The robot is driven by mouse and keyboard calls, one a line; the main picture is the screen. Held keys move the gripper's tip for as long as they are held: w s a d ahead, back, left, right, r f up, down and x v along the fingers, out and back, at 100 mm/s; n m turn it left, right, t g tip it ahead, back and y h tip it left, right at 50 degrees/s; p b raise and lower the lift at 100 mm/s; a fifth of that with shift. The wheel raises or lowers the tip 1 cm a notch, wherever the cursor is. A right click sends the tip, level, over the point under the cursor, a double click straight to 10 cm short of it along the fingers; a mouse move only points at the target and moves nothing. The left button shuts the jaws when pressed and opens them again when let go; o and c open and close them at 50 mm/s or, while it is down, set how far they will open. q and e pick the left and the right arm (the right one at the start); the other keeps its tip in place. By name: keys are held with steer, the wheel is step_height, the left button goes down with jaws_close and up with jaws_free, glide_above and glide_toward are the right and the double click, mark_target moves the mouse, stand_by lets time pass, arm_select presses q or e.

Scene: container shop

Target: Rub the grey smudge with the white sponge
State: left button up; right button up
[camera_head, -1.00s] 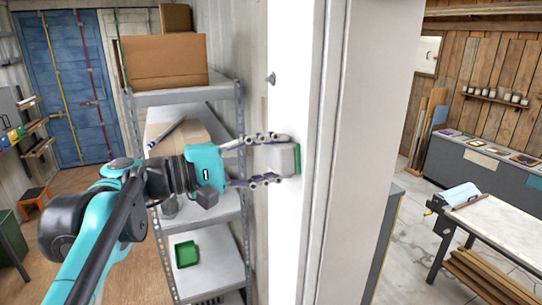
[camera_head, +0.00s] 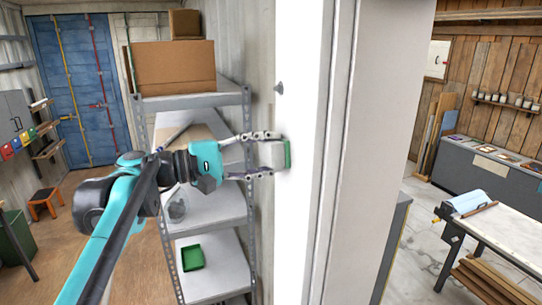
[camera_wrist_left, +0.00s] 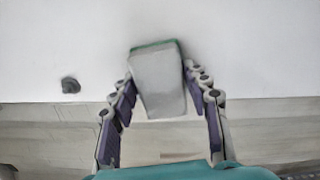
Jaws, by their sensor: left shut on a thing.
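My left gripper (camera_head: 265,155) is shut on the white sponge (camera_head: 271,153), a pale block with a green face turned toward the white wall panel (camera_head: 301,220). The green side appears to be against the panel. In the left wrist view the sponge (camera_wrist_left: 158,82) sits between the fingers of my left gripper (camera_wrist_left: 160,78), its green edge at the panel. A faint grey patch (camera_wrist_left: 203,46) shows on the panel beside the sponge; I cannot tell whether it is the smudge or shadow. The sponge hides the panel behind it. My right gripper is not in view.
A dark knob (camera_head: 279,88) sticks out of the panel above the sponge. A metal shelf rack (camera_head: 240,190) with a cardboard box (camera_head: 172,68) and a green tray (camera_head: 192,258) stands close behind my left arm. A workbench (camera_head: 505,232) is at the right.

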arm_select(q)
steer(key=shift+s, duration=0.15)
steer(key=shift+s+a, duration=0.1)
steer(key=shift+a, duration=0.1)
steer(key=shift+v, duration=2.75)
steer(key=v, duration=0.3)
steer(key=shift+p, duration=0.35)
